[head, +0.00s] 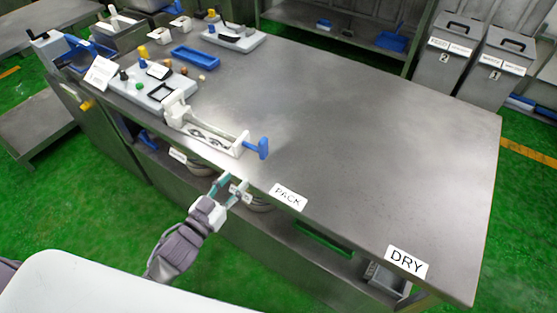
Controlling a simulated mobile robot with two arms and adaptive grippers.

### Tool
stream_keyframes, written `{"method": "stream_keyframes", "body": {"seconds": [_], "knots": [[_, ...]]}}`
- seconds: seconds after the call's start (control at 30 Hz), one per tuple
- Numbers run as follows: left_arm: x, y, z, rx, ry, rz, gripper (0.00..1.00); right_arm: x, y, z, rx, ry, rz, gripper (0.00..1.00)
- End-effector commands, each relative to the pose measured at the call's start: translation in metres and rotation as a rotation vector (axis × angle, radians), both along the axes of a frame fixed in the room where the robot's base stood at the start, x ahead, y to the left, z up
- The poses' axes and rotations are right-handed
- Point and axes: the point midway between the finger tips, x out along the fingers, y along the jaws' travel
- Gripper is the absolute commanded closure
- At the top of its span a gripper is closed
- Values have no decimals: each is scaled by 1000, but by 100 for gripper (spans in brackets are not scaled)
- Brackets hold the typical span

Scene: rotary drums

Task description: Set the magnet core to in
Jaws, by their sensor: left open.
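A long white fixture (208,135) lies near the front edge of the steel table. A blue T-shaped handle (263,148) sticks out at its right end, close to the white end block. I take this handle to be the magnet core's; the core itself is too small to make out, and how far in it sits I cannot tell. My left gripper (233,187) is open and empty, at the table's front edge, below and a little left of the blue handle, apart from it. My right gripper is not in view.
A grey panel (148,93) with small knobs stands behind the fixture. A blue tray (195,57) lies further back. PACK (288,197) and DRY (407,262) labels mark the front edge. The steel table (370,130) is clear to the right. Grey bins (443,65) stand beyond it.

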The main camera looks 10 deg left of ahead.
Motion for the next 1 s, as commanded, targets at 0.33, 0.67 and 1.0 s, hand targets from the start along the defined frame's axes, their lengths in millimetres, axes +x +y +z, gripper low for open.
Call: {"method": "stream_keyframes", "body": {"seconds": [0.33, 0.67, 1.0], "knots": [[34, -13, 21, -9, -38, -14, 56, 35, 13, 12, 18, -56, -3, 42], [100, -34, 20, -9, -35, -13, 56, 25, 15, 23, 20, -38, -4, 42], [131, -43, 17, -9, -32, -13, 56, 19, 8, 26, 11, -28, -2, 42]]}}
